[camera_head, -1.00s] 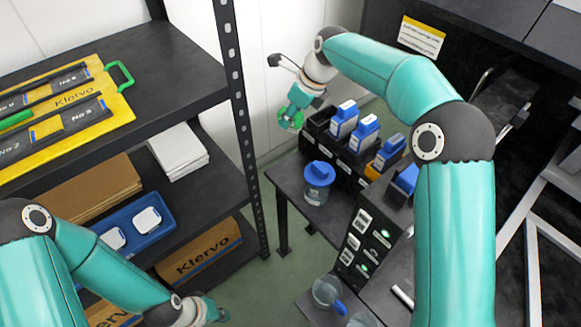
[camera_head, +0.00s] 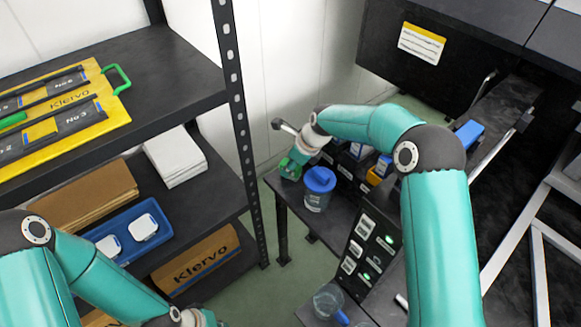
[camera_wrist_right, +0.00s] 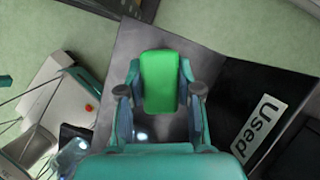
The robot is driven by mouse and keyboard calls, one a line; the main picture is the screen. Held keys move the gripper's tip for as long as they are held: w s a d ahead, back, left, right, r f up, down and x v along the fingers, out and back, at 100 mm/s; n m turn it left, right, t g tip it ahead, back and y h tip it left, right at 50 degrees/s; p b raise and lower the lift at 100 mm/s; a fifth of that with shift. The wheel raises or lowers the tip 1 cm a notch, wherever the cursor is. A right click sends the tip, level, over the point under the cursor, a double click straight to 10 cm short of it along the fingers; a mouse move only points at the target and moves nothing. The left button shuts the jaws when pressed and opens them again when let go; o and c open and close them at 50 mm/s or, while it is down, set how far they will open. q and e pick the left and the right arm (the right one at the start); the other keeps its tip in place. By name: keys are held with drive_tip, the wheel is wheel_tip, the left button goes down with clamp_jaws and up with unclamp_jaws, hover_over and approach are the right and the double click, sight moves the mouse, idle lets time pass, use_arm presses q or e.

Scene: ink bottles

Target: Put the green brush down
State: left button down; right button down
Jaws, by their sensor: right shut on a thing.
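The green brush (camera_wrist_right: 160,82) is in my right gripper (camera_wrist_right: 160,92). In the right wrist view its green block lies between the two fingers, which close on its sides. In the head view my right gripper (camera_head: 289,170) is low at the left end of the dark table (camera_head: 277,186), just left of the blue-lidded jar (camera_head: 318,190). Only a little green of the brush shows there, and I cannot tell whether it touches the table. My left gripper (camera_head: 212,320) is at the bottom edge, mostly cut off, so its jaws do not show clearly.
A black box marked "Used" (camera_wrist_right: 262,115) stands right of the brush in the wrist view. A glass beaker (camera_head: 328,302) is nearer. The shelf rack (camera_head: 243,130) is to the left.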

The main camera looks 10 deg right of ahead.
drive_tip(key=shift+f, duration=0.2)
drive_tip(key=shift+f, duration=0.15)
drive_tip(key=c, duration=0.8)
unclamp_jaws()
drive_tip(key=shift+r, duration=0.2)
drive_tip(key=p+v, duration=0.1)
drive_tip(key=v, duration=1.1)
